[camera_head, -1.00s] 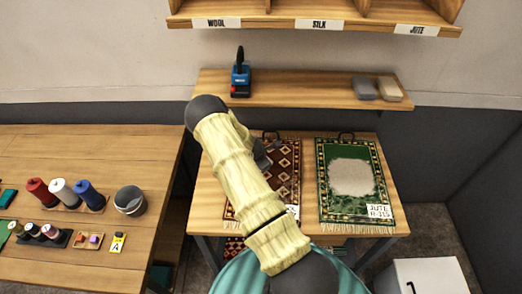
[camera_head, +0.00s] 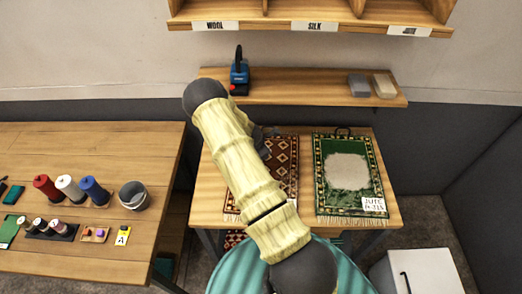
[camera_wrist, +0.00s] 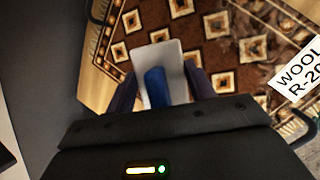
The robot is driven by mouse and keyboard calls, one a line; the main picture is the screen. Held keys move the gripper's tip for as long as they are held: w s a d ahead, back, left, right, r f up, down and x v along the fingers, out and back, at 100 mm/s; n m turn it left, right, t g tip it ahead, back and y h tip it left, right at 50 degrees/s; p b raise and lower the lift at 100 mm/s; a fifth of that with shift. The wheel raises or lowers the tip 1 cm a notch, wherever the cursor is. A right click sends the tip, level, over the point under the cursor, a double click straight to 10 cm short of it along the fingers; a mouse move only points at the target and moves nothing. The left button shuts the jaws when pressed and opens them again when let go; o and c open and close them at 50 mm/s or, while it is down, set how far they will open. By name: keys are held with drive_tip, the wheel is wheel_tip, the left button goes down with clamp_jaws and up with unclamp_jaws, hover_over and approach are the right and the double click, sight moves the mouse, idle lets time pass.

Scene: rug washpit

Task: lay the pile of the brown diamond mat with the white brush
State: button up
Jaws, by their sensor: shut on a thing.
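The brown diamond mat (camera_head: 284,165) lies on the wooden table, partly hidden by my arm in the head view. In the wrist view the mat (camera_wrist: 205,22) shows cream diamonds, a patterned border and a white WOOL tag (camera_wrist: 297,70). A blurred, rough brown patch shows near the tag. My gripper (camera_wrist: 160,88) is shut on the white brush (camera_wrist: 172,52), a pale block with a blue grip between the fingers. The brush is over the mat's far part; whether it touches the pile I cannot tell. In the head view my gripper (camera_head: 266,139) is mostly hidden behind my arm.
A green mat (camera_head: 324,190) with a pale patch and a JUTE tag lies to the right. The back shelf (camera_head: 300,91) holds a blue tool (camera_head: 239,76) and two blocks. The left bench (camera_head: 150,165) holds spools and a bucket (camera_head: 133,196). A white box (camera_head: 425,272) stands at lower right.

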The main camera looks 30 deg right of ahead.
drive_tip(key=shift+w+a+m+g, duration=0.1)
drive_tip(key=shift+a+m+g, duration=0.2)
drive_tip(key=shift+a+m, duration=0.35)
drive_tip(key=a+m+g, duration=0.1)
drive_tip(key=a+m, duration=0.1)
drive_tip(key=s+a+m+g+b, duration=0.1)
drive_tip(key=a+m, duration=0.1)
drive_tip(key=m, duration=0.1)
drive_tip(key=s+a+m+g+h+b, duration=0.1)
drive_tip(key=a+m, duration=0.2)
drive_tip(key=shift+s+f+m+g, duration=0.2)
drive_tip(key=shift+f+m+g, duration=0.1)
drive_tip(key=shift+g, duration=0.1)
drive_tip(key=s+a+m+g+y+b, duration=0.2)
drive_tip(key=s+a+m, duration=0.4)
drive_tip(key=a, duration=0.6)
drive_tip(key=shift+a+r+m+g, duration=0.25)
drive_tip(key=shift+a+m+g, duration=0.25)
drive_tip(key=shift+m, duration=0.75)
drive_tip(key=shift+d, duration=0.1)
